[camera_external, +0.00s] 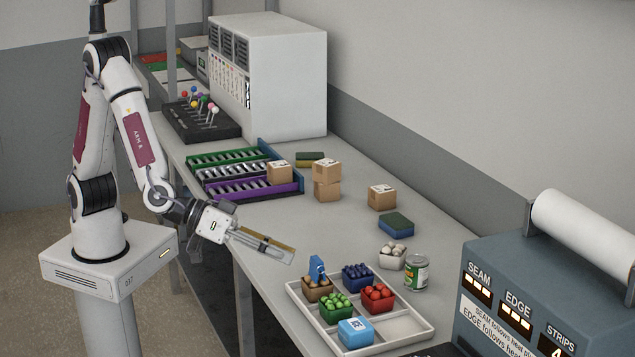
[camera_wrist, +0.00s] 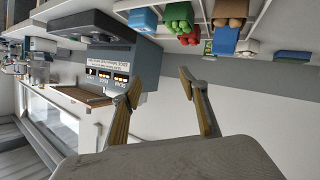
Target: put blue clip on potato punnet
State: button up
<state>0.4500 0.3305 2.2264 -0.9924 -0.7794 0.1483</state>
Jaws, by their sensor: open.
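The potato punnet (camera_external: 318,291) is a small brown tray of potatoes in the back left compartment of a white sectioned tray (camera_external: 301,310). The blue clip (camera_external: 317,267) stands upright on the potato punnet, at its top. In the wrist view, which is upside down, the clip (camera_wrist: 225,40) shows against the brown potato punnet (camera_wrist: 231,10). My gripper (camera_external: 287,251) is open and empty, up and left of the clip in the outside view and apart from it. Its two tan-padded fingers (camera_wrist: 158,82) are spread with nothing between them.
The tray also holds blueberries (camera_external: 358,276), a red-filled punnet (camera_external: 378,297), a green-filled punnet (camera_external: 337,308), a blue box (camera_external: 355,332) and a bare compartment (camera_external: 403,327). A white-filled punnet (camera_external: 392,257) and a can (camera_external: 417,273) stand behind. A blue-grey machine (camera_external: 480,275) stands right.

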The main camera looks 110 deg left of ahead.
jog(key=s+r+m+g+h, duration=0.3)
jog(key=s+r+m+h, duration=0.25)
jog(key=s+r, duration=0.5)
jog(key=s+a+f+g, duration=0.1)
jog(key=s+a, duration=0.2)
jog(key=s, duration=0.5)
jog(key=s+a+f+m+g+y, duration=0.1)
jog(key=s+a, duration=0.3)
jog(key=s, duration=0.5)
jog(key=s+a+f+g+y, duration=0.1)
jog(key=s+a+f+g, duration=0.1)
jog(key=s, duration=0.6)
jog(key=shift+s+a+f+g, duration=0.2)
jog(key=shift+a+f+g, duration=0.15)
jog(key=shift+a, duration=0.5)
jog(key=shift+m, duration=0.25)
